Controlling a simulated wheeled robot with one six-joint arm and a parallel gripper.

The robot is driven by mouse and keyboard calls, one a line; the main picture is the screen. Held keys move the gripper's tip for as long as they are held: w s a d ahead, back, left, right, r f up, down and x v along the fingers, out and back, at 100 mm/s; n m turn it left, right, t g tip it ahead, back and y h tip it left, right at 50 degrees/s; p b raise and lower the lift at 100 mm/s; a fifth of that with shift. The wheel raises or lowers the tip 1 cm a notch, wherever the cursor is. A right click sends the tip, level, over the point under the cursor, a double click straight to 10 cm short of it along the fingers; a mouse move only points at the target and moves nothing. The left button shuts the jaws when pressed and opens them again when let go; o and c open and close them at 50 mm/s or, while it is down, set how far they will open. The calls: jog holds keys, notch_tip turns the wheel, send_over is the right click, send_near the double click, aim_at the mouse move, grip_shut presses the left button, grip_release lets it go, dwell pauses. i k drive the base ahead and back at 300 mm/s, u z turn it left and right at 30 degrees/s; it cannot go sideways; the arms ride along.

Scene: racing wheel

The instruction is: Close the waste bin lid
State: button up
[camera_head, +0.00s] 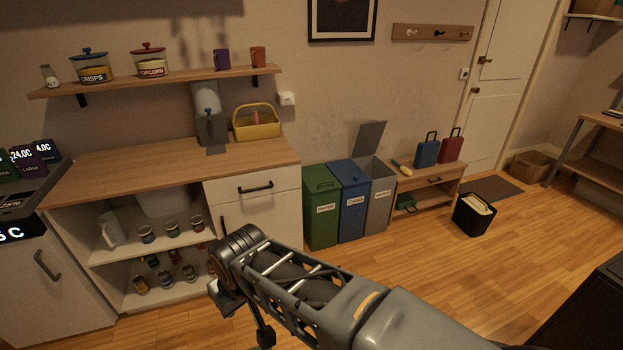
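The grey waste bin (381,205) is the right one of three bins standing in a row against the back wall. Its lid (369,138) stands up, tilted back toward the wall, and the top of the bin is open. The label on its front is too small to read surely. My arm (300,290) reaches in from the lower right, and its end is near the bottom centre-left, well short of the bins. Dark parts show at its end, but I cannot make out the fingertips or whether they are apart. Nothing held can be seen.
A green bin (321,207) and a blue bin (350,200) with shut lids stand left of the grey bin. A low wooden bench (428,188) with two small suitcases is on its right. A black basket (473,217) stands on the floor. The floor before the bins is clear.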

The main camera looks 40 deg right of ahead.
aim_at(370, 134)
jog(key=z, duration=2.05)
jog(key=i, duration=0.3)
jog(key=z, duration=0.75)
jog(key=i, duration=3.3)
jog(key=u, duration=1.5)
jog(key=i, duration=1.05)
jog(key=u, duration=0.85)
